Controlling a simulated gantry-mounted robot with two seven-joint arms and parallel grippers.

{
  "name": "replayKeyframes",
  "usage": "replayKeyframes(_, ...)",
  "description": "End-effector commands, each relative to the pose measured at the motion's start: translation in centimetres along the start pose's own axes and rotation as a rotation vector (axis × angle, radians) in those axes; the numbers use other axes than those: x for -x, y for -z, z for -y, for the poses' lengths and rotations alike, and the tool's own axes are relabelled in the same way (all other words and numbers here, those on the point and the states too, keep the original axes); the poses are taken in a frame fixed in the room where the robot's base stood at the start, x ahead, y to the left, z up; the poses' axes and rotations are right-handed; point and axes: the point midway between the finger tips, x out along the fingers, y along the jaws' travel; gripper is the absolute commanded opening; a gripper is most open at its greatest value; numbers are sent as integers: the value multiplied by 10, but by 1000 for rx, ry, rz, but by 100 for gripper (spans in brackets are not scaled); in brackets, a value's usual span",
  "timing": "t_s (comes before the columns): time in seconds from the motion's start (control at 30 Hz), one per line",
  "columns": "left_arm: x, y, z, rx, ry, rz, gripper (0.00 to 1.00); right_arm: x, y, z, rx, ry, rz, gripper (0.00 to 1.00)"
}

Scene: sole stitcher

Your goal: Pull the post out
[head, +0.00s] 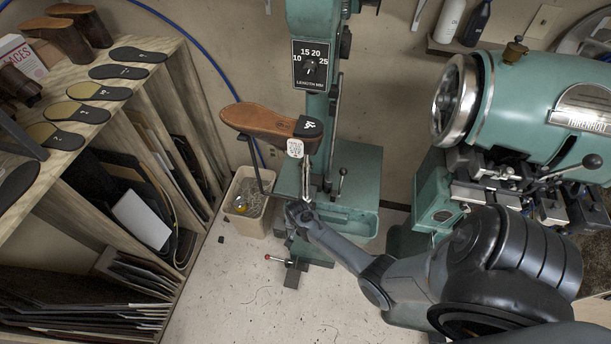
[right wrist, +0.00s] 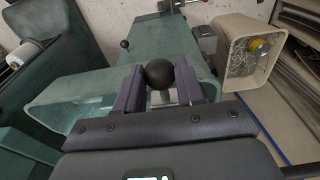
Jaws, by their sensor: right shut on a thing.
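My right gripper (head: 299,212) reaches in from the lower right to the front of the green stitching machine. In the right wrist view its two dark fingers are shut on a round black knob (right wrist: 159,74). The stem under the knob is mostly hidden by my gripper, and I cannot tell whether this is the post. In the head view a brown shoe sole (head: 262,122) with a black end sits above the gripper, on the machine. A white tag (head: 295,147) hangs at its right end. My left gripper is not in view.
A beige bin (head: 247,206) with scraps stands left of the machine's green base (head: 350,190). A lever with a black knob (head: 343,172) rises on the right. A red-tipped lever (head: 268,257) sticks out low. Shelves with soles stand left; another green machine (head: 525,110) stands right.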

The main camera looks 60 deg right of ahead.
Motion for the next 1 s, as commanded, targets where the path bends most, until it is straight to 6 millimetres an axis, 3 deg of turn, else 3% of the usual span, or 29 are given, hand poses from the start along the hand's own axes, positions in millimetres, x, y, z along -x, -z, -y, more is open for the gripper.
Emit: replayKeyframes(1.0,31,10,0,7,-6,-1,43,7,-62,0,1,-1,3,1)
